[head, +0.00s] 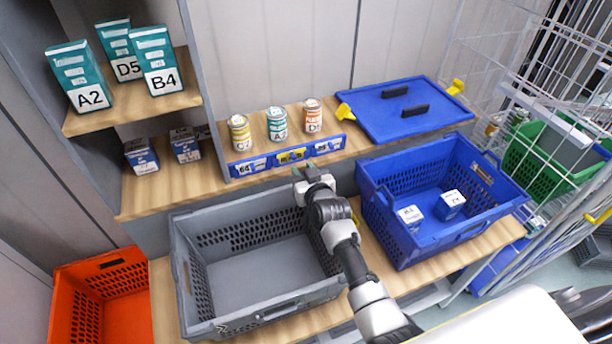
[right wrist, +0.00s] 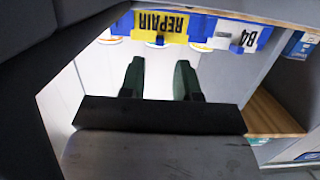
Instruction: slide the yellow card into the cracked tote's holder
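The yellow card (head: 291,155) sits in the middle slot of a blue rail on the shelf's front edge, between white cards. In the right wrist view the yellow card (right wrist: 162,23) reads REPAIR, upside down. My right gripper (head: 297,174) is just below and in front of the rail. Its fingers (right wrist: 159,80) are apart with nothing between them, not touching the card. A grey tote (head: 183,290) stands empty on the bench below; a small dark zigzag mark shows on its near side. My left gripper is not in view.
A blue tote (head: 400,250) with two small boxes stands right of my arm. Three cans (head: 277,124) stand above the rail, beside a blue lid (head: 440,115). An orange tote (head: 70,310) is at lower left. Teal cartons (head: 80,75) stand on the upper left shelf.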

